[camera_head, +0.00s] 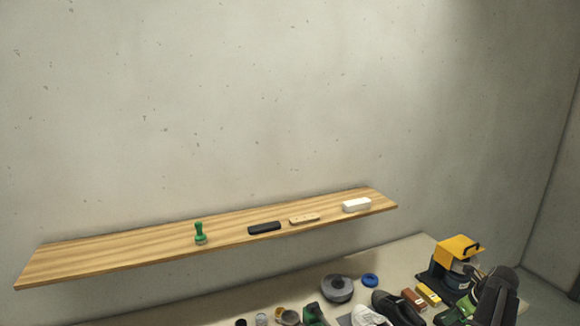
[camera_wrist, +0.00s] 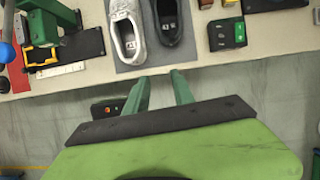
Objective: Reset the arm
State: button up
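My gripper (camera_wrist: 159,77) shows in the wrist view as two green fingers beyond a dark bar and a green body. The fingers stand apart with nothing between them, so it is open and empty. Its tips appear just below the table edge in the picture, under a grey mat (camera_wrist: 142,66). A white shoe (camera_wrist: 116,14) and a black shoe (camera_wrist: 167,40) are on that mat, apart from the fingers. In the head view I cannot make out my gripper.
A wooden shelf (camera_head: 120,235) on the wall holds a green-handled stamp (camera_head: 199,233), a black block (camera_head: 264,228), a tan block (camera_head: 304,219) and a white block (camera_head: 356,205). A yellow-topped machine (camera_head: 457,250) stands at the table's right. The wall above the shelf is clear.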

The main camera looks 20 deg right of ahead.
jog(key=w+a+f+n+g, duration=0.1)
jog(key=w+a+n, duration=0.65)
jog(key=a, duration=0.45)
jog(key=w+a+n+g, duration=0.1)
jog(key=w+a+n, duration=0.6)
jog(key=w+a, duration=0.3)
jog(key=w+a+n+g, duration=0.2)
jog(key=a+n, duration=1.8)
jog(key=a, duration=1.5)
jog(key=shift+n+g, duration=0.3)
jog(key=shift+n, duration=0.25)
jog(key=f+b, duration=0.5)
jog(key=s+f+b, duration=0.1)
jog(key=f+b, duration=0.4)
jog(key=f, duration=0.1)
jog(key=s+f+b, duration=0.1)
jog(key=f+b, duration=0.4)
jog(key=shift+s+a+f+b, duration=0.25)
jog(key=shift+a+f+b, duration=0.05)
jog(key=shift+a+b, duration=0.1)
jog(key=shift+s+f, duration=0.1)
jog(key=shift+f, duration=0.15)
jog(key=shift+r, duration=0.15)
jog(key=shift+s, duration=0.1)
